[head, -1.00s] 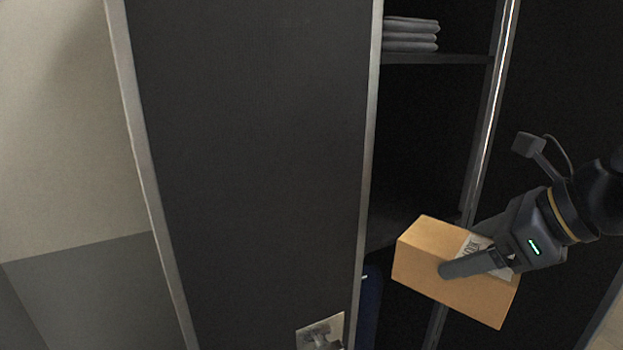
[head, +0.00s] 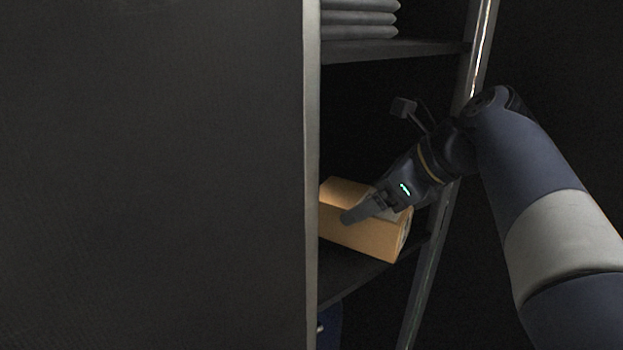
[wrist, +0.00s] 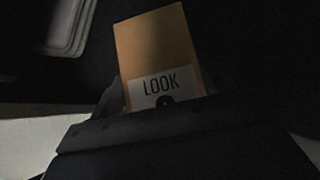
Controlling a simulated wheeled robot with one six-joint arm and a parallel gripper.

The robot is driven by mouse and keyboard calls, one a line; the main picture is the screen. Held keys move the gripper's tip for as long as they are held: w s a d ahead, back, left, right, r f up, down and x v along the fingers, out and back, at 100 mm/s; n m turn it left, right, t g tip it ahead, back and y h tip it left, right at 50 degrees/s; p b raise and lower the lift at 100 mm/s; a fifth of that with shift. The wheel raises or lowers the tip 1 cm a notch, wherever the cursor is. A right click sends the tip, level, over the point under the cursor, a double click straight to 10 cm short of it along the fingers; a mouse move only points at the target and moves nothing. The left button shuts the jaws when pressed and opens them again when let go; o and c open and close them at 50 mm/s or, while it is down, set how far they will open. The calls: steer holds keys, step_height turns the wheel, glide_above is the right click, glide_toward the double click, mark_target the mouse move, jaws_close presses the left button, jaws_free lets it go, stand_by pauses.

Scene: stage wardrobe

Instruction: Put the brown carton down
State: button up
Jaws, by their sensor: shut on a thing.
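The brown carton (head: 365,236) is inside the open wardrobe in the head view, at or just above the lower shelf (head: 352,277). I cannot tell whether it touches the shelf. Its left end is partly hidden behind the wardrobe door's edge. My gripper (head: 364,212) is shut on the carton, with one finger across its near side. In the wrist view the carton (wrist: 155,45) stretches out ahead, with a white label reading "LOOK" near the gripper.
The large dark door (head: 150,180) fills the left. A folded grey stack (head: 358,20) sits on the upper shelf (head: 395,49). A metal post (head: 424,270) stands right of the carton. Something blue (head: 329,328) shows below the lower shelf.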

mark_target(325, 184)
steer(key=w+a, duration=0.1)
steer(key=w, duration=0.1)
steer(key=w+a+p, duration=0.1)
steer(key=w+a, duration=0.1)
steer(key=w, duration=0.1)
steer(key=w+a+p, duration=0.1)
steer(key=w+a, duration=0.1)
steer(key=shift+w+a+r, duration=0.1)
steer(key=shift+w+a, duration=0.05)
steer(key=shift+w, duration=0.25)
steer(key=shift+w+a+f+p, duration=0.2)
steer(key=shift+w+f+p, duration=0.1)
steer(key=shift+f, duration=0.35)
steer(key=shift+w+a+f+p, duration=0.15)
steer(key=shift+w+f+p, duration=0.1)
steer(key=shift+f, duration=0.35)
steer(key=shift+s+f, duration=0.1)
steer(key=shift+f, duration=0.45)
steer(key=shift+f, duration=0.15)
steer(key=o, duration=1.2)
steer(key=shift+c, duration=0.2)
